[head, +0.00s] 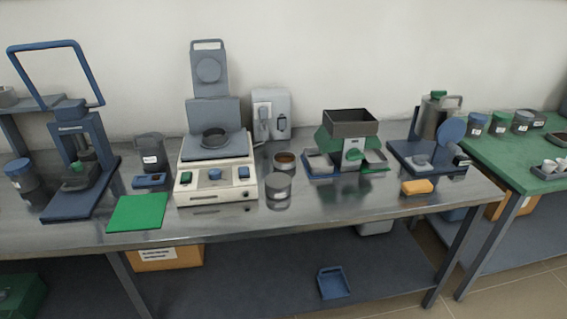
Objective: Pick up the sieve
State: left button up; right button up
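I cannot tell for certain which thing is the sieve. A short grey cylinder (278,188) with a flat grey top stands upright on the steel bench, right of the cream machine, and may be the sieve. Just behind it stands a similar round cup (285,160) with brown content. A dark round ring (214,138) sits on top of the cream machine (217,180). Neither of my grippers is in view.
The steel bench (330,215) has a bare front strip. A blue-framed press (80,160) and green mat (138,212) are left. A green splitter (347,145), orange block (417,187) and grinder-like device (433,125) are right. A green table (490,147) stands further right.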

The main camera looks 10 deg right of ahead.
aim_at(282, 161)
jog(key=i+l+z, duration=0.4)
jog(key=i+z, duration=0.15)
jog(key=i, duration=0.2)
jog(key=i+l+z, duration=0.1)
jog(key=i+z, duration=0.2)
jog(key=i, duration=0.05)
